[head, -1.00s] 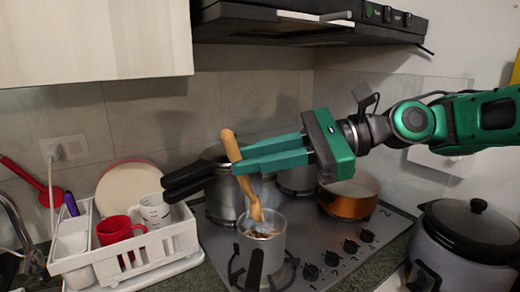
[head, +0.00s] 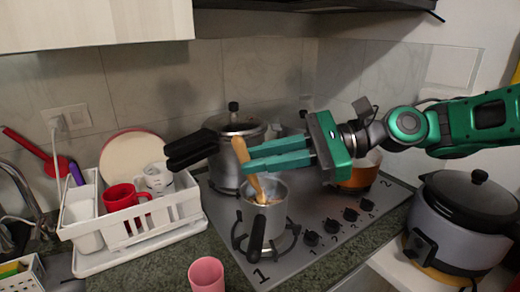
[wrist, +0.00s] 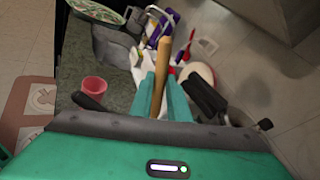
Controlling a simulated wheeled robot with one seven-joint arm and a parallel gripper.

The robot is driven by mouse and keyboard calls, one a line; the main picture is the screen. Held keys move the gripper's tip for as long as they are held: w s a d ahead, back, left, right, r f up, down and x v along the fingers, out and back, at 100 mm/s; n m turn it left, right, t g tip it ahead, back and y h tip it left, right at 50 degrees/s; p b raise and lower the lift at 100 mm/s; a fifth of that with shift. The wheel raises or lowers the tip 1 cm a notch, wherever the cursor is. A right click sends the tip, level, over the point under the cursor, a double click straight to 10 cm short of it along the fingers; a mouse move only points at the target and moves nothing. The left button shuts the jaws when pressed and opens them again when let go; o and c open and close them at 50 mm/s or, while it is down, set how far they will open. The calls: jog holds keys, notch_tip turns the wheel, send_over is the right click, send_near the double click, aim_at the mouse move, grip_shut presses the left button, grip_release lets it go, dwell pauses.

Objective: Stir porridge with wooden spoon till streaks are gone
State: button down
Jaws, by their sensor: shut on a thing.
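A wooden spoon (head: 253,180) stands tilted in a small metal pot (head: 273,213) on the front left burner. The spoon's lower end is inside the pot, with its tip hidden. The pot's contents show only as a small brownish patch, so I cannot tell whether streaks remain. My gripper (head: 245,158) is shut on the spoon's upper handle, above the pot. In the wrist view, the spoon (wrist: 162,75) lies between the two green fingers.
A pressure cooker (head: 229,165) with a black handle stands behind the pot, and a copper pot (head: 358,175) to the right. A white dish rack (head: 135,240) is at left, a pink cup (head: 206,274) on the counter in front. A rice cooker (head: 460,235) stands at right.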

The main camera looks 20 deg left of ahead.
aim_at(257, 179)
jog(key=shift+w+d+f, duration=0.1)
jog(key=shift+w+f, duration=0.25)
jog(key=shift+f, duration=0.45)
jog(key=shift+w+d+f, duration=0.1)
jog(key=shift+w+f, duration=0.3)
jog(key=shift+f, duration=0.35)
jog(key=shift+w+f, duration=0.35)
jog(key=shift+f, duration=0.45)
jog(key=shift+s+d+f, duration=0.1)
jog(key=shift+s+d, duration=0.05)
jog(key=shift+d, duration=0.2)
jog(key=shift+w, duration=0.35)
jog(key=shift+s+a, duration=0.2)
jog(key=shift+s, duration=0.35)
jog(key=shift+w+d, duration=0.1)
jog(key=shift+w, duration=0.1)
jog(key=shift+w+a, duration=0.2)
jog(key=shift+a, duration=0.05)
